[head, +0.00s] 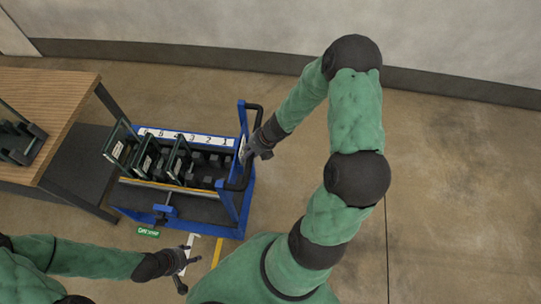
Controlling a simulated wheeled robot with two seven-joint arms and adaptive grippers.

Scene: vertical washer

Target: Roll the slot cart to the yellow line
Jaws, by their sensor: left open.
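The slot cart (230,222) is a blue-framed cart with a white numbered strip along its back and dark slots. Several dark green frames (150,153) stand in its left slots. Its black handle (254,109) is on the right side. My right gripper (250,153) is at the handle, its fingers partly hidden; I cannot tell whether it grips. My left gripper (186,270) is open and empty in front of the cart, apart from it. A short yellow line (217,252) is on the floor just in front of the cart, beside a white strip (188,245).
A wooden table (45,95) with a dark green frame (18,140) on it stands left of the cart, close to it. A green floor label (148,232) lies at the cart's front left. A wall runs along the back. Floor at the right is clear.

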